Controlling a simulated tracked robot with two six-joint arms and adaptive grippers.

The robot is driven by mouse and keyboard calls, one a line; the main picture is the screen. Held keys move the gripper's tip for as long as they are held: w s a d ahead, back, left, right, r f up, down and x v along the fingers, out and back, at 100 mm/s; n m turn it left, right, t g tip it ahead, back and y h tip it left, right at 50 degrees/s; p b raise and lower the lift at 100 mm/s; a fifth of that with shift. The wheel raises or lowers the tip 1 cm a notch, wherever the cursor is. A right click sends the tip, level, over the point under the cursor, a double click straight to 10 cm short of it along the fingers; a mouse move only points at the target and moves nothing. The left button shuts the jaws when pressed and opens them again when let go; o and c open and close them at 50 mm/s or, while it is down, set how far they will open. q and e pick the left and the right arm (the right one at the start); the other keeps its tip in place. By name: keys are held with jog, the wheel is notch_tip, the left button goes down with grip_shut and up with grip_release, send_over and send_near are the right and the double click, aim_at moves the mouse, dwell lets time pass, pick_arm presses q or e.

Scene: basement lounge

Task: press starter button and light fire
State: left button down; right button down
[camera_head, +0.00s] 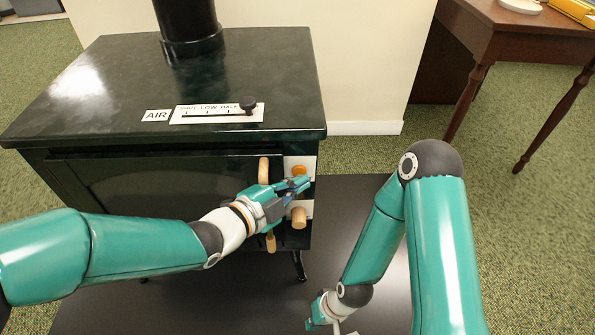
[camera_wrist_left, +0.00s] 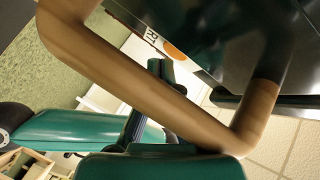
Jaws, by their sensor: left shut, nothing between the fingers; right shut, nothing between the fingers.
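The dark green stove (camera_head: 75,95) stands ahead with a white control panel (camera_head: 308,207) on its front right. An orange round button (camera_head: 299,170) is at the panel's top, and a wooden knob (camera_head: 299,217) is below it. In the left wrist view the orange button (camera_wrist_left: 173,50) is partly visible beside a label ending in "RT". My left gripper (camera_head: 303,184) is shut and empty in front of the panel, just below the button in the head view; contact cannot be told. My right gripper (camera_head: 318,322) is shut and empty, low at the bottom edge.
A wooden door handle (camera_head: 263,168) stands left of the panel; my left gripper covers its middle. It looms close in the left wrist view (camera_wrist_left: 130,85). An air slider (camera_head: 248,104) is on the stove top. A wooden table (camera_head: 500,18) stands at back right.

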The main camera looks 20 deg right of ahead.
pick_arm(q)
jog(key=shift+w+d+r, duration=0.2)
jog(key=shift+w+r, duration=0.05)
jog(key=shift+r, duration=0.05)
pick_arm(e)
jog(key=shift+s+r, duration=0.2)
